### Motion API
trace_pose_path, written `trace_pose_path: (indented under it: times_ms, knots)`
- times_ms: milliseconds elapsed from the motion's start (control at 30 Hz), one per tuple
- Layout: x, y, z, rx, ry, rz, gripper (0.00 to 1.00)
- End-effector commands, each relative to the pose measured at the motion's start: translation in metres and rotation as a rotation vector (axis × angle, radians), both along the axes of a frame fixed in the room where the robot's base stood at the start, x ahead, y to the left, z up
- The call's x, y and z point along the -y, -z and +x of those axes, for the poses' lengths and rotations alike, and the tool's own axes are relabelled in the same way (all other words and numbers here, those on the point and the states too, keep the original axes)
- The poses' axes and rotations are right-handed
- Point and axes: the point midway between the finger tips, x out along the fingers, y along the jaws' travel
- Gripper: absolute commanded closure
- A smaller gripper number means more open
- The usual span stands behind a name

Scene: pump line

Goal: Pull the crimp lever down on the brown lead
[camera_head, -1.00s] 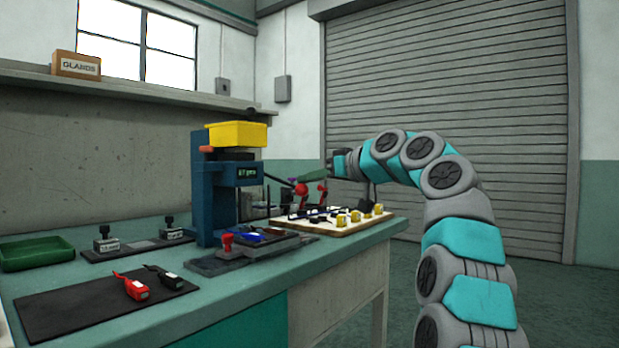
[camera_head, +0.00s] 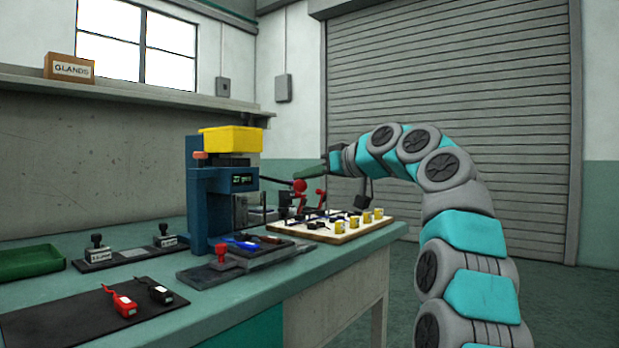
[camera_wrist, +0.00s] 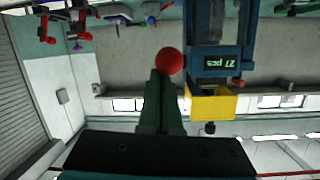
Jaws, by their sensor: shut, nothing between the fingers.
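Two red-knobbed levers stand on the white board at the back right of the bench, the nearer (camera_head: 299,186) and the other (camera_head: 320,192). My gripper (camera_head: 300,174) has its green fingers shut and empty, just above the nearer red knob in the head view. In the wrist view the shut fingers (camera_wrist: 158,75) point at a large red ball (camera_wrist: 170,61), right beside their tips; whether they touch it I cannot tell. A small brown piece (camera_head: 270,239) lies beside a blue one on the dark fixture; I cannot tell if it is the brown lead.
A blue press (camera_head: 207,200) with a yellow bin (camera_head: 232,139) stands left of my gripper, close by. Several yellow pieces (camera_head: 366,217) stand on the white board (camera_head: 345,237). A black mat (camera_head: 60,318) holds a red and a black tool. Free floor lies at right.

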Motion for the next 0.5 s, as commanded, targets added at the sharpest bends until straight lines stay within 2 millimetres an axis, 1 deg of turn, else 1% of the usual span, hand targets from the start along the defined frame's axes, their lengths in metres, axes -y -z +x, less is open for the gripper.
trace_pose_path:
  times_ms: [33, 67, 100, 500]
  knots:
    - [-0.002, -0.016, -0.004, 0.006, 0.000, 0.002, 1.00]
    - [0.003, -0.008, -0.007, 0.006, 0.000, 0.003, 1.00]
    - [0.007, -0.006, -0.011, 0.007, 0.002, 0.006, 1.00]
    - [0.048, -0.005, -0.047, 0.016, 0.004, 0.011, 1.00]
